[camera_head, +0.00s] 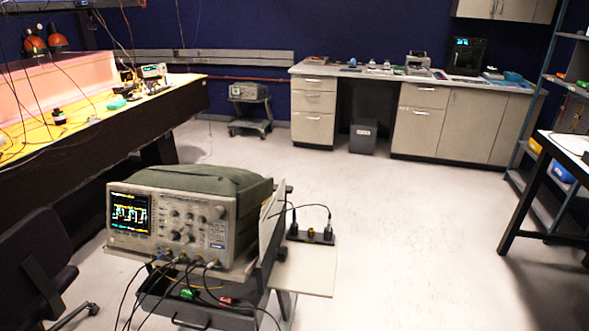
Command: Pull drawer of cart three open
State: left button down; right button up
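A cart stands in the near foreground with an oscilloscope (185,215) on its top shelf. Below the shelf is a dark drawer (165,308) with a black handle (192,322) on its front, close to the bottom edge of the picture. Green and red items show inside the drawer from above. Cables hang from the oscilloscope across the drawer front. How far the drawer is drawn out I cannot tell. A second, smaller cart (250,127) stands at the back wall. No number shows on either cart. Neither of my grippers is in view.
A dark chair (35,265) stands left of the near cart. A side shelf (305,272) with a plug strip juts out on the cart's right. A long workbench (120,130) runs along the left, a table (570,150) stands at right. The floor (410,240) between is clear.

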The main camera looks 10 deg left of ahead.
aim_at(174, 307)
jog(key=u, duration=1.15)
